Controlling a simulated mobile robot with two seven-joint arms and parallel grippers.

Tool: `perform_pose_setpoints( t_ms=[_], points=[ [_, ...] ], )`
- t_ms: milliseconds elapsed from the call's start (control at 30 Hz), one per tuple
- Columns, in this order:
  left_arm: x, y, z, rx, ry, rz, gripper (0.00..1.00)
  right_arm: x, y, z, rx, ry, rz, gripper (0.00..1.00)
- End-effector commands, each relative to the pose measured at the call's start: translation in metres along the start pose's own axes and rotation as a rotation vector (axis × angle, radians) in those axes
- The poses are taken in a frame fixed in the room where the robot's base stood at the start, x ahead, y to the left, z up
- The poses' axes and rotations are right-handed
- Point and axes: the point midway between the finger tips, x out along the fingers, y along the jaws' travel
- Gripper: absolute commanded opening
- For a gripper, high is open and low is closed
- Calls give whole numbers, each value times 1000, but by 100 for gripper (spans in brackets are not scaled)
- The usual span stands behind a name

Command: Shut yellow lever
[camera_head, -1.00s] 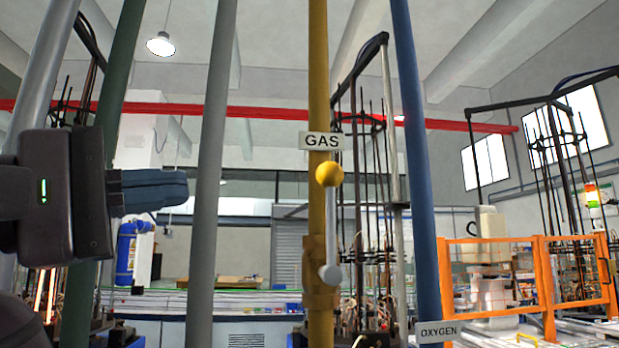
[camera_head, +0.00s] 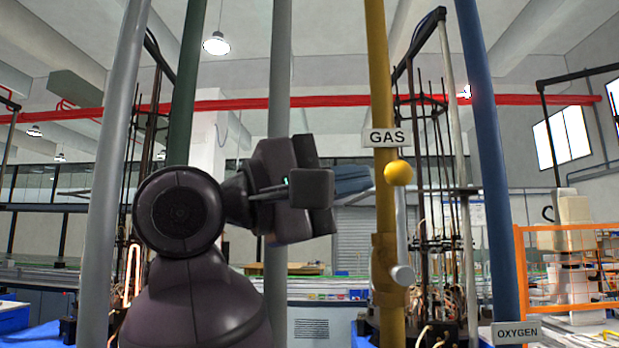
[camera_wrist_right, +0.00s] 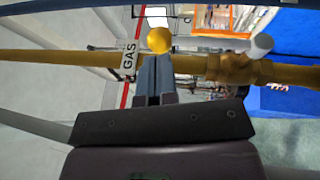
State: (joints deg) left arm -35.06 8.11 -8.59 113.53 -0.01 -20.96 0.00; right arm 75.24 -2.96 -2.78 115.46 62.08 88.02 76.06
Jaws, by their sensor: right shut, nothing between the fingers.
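The yellow lever has a round yellow knob (camera_head: 398,173) at the top of a grey handle (camera_head: 401,222). The handle stands upright, along the yellow gas pipe (camera_head: 377,80), and ends below in a grey pivot (camera_head: 402,275). My right gripper (camera_head: 352,182) is shut and empty, its blue-grey fingers pointing right, just left of the knob. In the right wrist view the shut fingers of my right gripper (camera_wrist_right: 153,78) point at the knob (camera_wrist_right: 160,39), close below it in the picture. I cannot tell whether they touch. My left gripper is out of view.
A GAS label (camera_head: 387,138) hangs on the pipe just above the knob. A grey pipe (camera_head: 279,90) rises behind my right gripper. A blue pipe (camera_head: 487,150) with an OXYGEN label (camera_head: 516,332) stands to the right. An orange fence (camera_head: 522,275) is farther right.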

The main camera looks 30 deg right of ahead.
Motion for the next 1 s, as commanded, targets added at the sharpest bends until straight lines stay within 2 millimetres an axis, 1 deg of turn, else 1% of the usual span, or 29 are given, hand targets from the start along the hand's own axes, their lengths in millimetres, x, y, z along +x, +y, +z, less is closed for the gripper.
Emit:
perform_pose_setpoints(
  t_ms=[33,100,200,333,767,867,1000],
  points=[
    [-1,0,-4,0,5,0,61,7,1,1,1,-2,-1,0],
    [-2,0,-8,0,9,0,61,15,1,1,1,-2,-2,0],
    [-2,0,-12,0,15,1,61,21,1,0,0,-1,-1,0],
    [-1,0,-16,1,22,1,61,25,0,0,-1,0,0,0],
    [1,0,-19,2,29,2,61,27,0,0,2,0,-7,0],
    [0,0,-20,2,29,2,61,31,0,1,9,0,-23,0],
    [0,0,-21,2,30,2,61,44,-1,2,29,0,-67,0]
  ],
)
